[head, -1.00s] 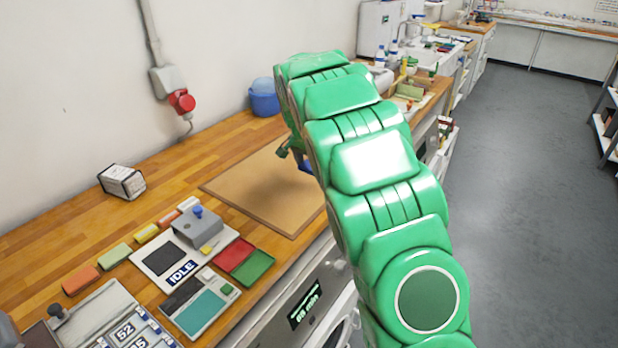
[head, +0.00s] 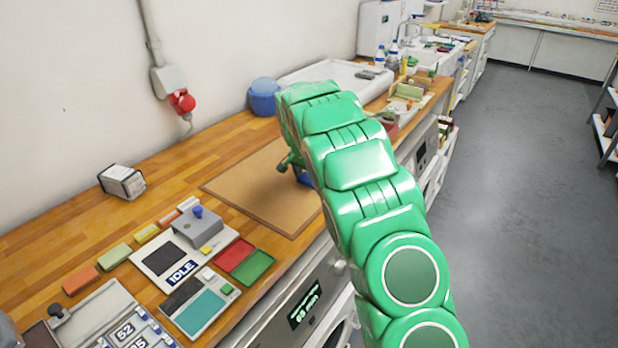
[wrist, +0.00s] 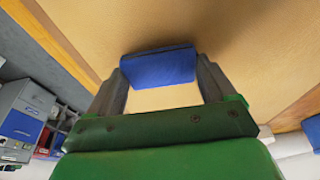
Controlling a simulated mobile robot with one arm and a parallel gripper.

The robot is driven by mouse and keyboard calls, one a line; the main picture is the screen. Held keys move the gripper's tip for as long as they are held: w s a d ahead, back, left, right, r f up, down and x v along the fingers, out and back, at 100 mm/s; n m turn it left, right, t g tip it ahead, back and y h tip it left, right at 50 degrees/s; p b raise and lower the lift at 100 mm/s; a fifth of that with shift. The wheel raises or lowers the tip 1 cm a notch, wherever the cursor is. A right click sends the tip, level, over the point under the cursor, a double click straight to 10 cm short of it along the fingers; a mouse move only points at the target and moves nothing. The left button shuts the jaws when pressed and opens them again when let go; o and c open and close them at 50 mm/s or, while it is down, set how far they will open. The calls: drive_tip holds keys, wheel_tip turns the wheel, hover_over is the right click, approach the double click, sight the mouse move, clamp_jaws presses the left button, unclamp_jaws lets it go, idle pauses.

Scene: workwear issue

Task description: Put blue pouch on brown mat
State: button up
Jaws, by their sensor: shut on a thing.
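The blue pouch (wrist: 158,67) is between the two fingers of my gripper (wrist: 160,75) in the wrist view, with the brown mat (wrist: 220,30) behind it. In the head view a small part of the pouch (head: 304,178) shows beside my green arm, over the right part of the brown mat (head: 245,190). My gripper (head: 292,165) is mostly hidden by the arm there. It is shut on the pouch. I cannot tell whether the pouch touches the mat.
A blue tub (head: 263,98) and a white sink basin (head: 325,78) stand behind the mat. A grey device (head: 195,235) and a red and green tray (head: 246,262) lie in front of it. A small box (head: 122,181) stands near the wall. The mat's left part is clear.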

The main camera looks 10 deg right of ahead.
drive_tip(key=shift+f, duration=0.25)
drive_tip(key=shift+f, duration=0.15)
drive_tip(key=o, duration=0.9)
drive_tip(key=shift+c, duration=0.2)
drive_tip(key=v, duration=1.2)
